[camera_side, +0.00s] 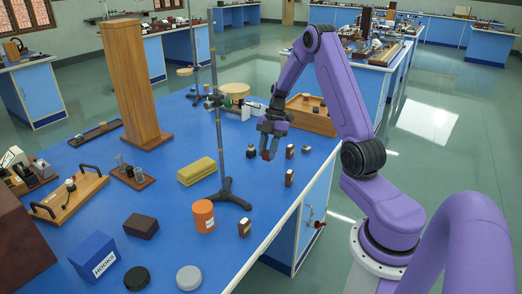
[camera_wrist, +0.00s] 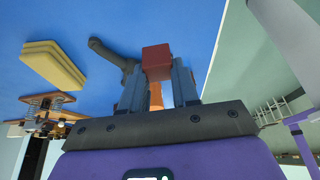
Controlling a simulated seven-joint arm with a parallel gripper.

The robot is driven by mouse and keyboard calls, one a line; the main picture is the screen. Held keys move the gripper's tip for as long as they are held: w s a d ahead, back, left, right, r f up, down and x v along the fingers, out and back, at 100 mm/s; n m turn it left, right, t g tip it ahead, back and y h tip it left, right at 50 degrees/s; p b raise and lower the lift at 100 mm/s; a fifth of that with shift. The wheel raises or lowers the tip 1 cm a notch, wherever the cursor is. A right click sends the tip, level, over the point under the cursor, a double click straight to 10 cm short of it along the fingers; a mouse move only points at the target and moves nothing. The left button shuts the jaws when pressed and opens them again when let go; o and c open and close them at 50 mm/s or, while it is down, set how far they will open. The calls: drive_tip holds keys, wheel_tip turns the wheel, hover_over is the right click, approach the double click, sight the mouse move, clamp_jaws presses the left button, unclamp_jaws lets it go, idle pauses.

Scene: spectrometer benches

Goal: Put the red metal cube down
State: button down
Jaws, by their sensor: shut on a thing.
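The red metal cube (camera_side: 267,155) is held between the fingertips of my gripper (camera_side: 270,147), which points down over the blue bench top. In the wrist view the red cube (camera_wrist: 157,58) sits between the two grey fingers of my gripper (camera_wrist: 158,78), which are shut on it. The cube appears to be above the bench, but I cannot tell the exact gap.
A metal stand (camera_side: 219,100) with a dark tripod base rises to the left. A yellow block stack (camera_side: 197,171), an orange cylinder (camera_side: 203,216) and several small bottles (camera_side: 289,177) stand around. The bench's right edge is close; some blue surface below is clear.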

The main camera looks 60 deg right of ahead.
drive_tip(key=w+a+r+m+t+h, duration=0.2)
drive_tip(key=a+m, duration=0.6)
drive_tip(key=a, duration=0.2)
drive_tip(key=w+a+r+m+t+h, duration=0.2)
drive_tip(key=w+a+m+t, duration=0.1)
drive_tip(key=a+m, duration=0.55)
drive_tip(key=shift+m+g, duration=0.3)
drive_tip(key=shift+m, duration=0.55)
drive_tip(key=w+a+f, duration=0.1)
drive_tip(key=w+f, duration=0.2)
drive_tip(key=w, duration=0.3)
drive_tip(key=w+a+f, duration=0.2)
drive_tip(key=w+f, duration=0.2)
drive_tip(key=w, duration=0.3)
drive_tip(key=w+a+f, duration=0.1)
drive_tip(key=w+f, duration=0.3)
drive_tip(key=w, duration=0.2)
drive_tip(key=shift+w+a+f, duration=0.1)
drive_tip(key=shift+w+a, duration=0.1)
drive_tip(key=shift+w, duration=0.2)
drive_tip(key=shift+w+f, duration=0.45)
drive_tip(key=shift+f, duration=0.05)
drive_tip(key=shift+w+f, duration=0.1)
drive_tip(key=shift+f, duration=1.5)
drive_tip(key=shift+f, duration=0.1)
